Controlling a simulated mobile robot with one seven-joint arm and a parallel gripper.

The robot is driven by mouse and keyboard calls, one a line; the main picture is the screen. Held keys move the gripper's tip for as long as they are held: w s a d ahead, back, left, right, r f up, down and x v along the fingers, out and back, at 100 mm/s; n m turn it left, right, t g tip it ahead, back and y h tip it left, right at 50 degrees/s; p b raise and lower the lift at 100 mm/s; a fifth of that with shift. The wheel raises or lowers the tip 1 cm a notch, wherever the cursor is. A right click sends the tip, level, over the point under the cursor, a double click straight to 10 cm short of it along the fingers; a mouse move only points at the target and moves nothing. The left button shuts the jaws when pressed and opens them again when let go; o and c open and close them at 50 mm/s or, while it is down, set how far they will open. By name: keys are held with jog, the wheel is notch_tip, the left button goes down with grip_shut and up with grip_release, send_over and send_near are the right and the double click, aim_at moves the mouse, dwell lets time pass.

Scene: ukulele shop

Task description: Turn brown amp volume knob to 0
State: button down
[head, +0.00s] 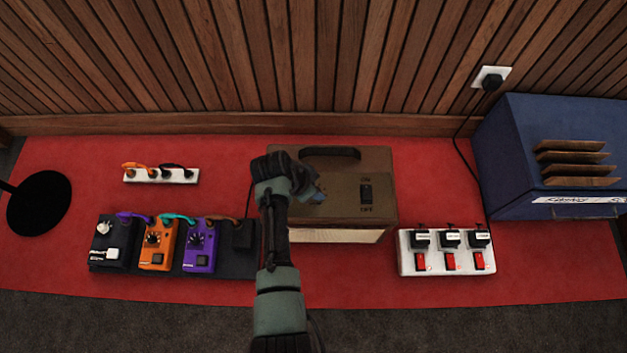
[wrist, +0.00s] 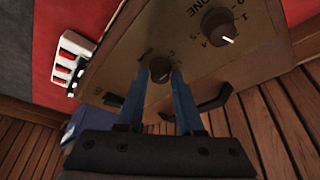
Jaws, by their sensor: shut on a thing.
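The brown amp (head: 350,222) stands on the red mat in the middle of the head view, its top panel facing up. In the wrist view, my gripper (wrist: 157,82) has its two blue fingers shut on a small dark round knob (wrist: 160,68) on the amp's panel. The label of this knob is mostly hidden and its pointer setting cannot be read. A second knob (wrist: 219,27), with a white pointer line and the word TONE beside it, sits apart from my fingers. In the head view my arm hides the knobs.
An on/off switch (head: 366,193) and a dark handle (head: 330,153) are on the amp's top. A pedal board (head: 222,267) lies left, a white switch box (head: 447,263) right, and a blue cabinet (head: 510,160) far right. A slatted wood wall (head: 300,60) stands behind.

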jog(key=shift+n+p, duration=0.55)
jog(key=shift+n, duration=0.25)
jog(key=shift+t+y, duration=0.3)
jog(key=c, duration=0.6)
grip_release()
jog(key=shift+o, duration=0.2)
jog(key=shift+r, duration=0.1)
jog(key=p+v, duration=0.8)
jog(key=v, duration=0.4)
jog(key=shift+s+a+r, duration=0.2)
jog(key=shift+r, duration=0.15)
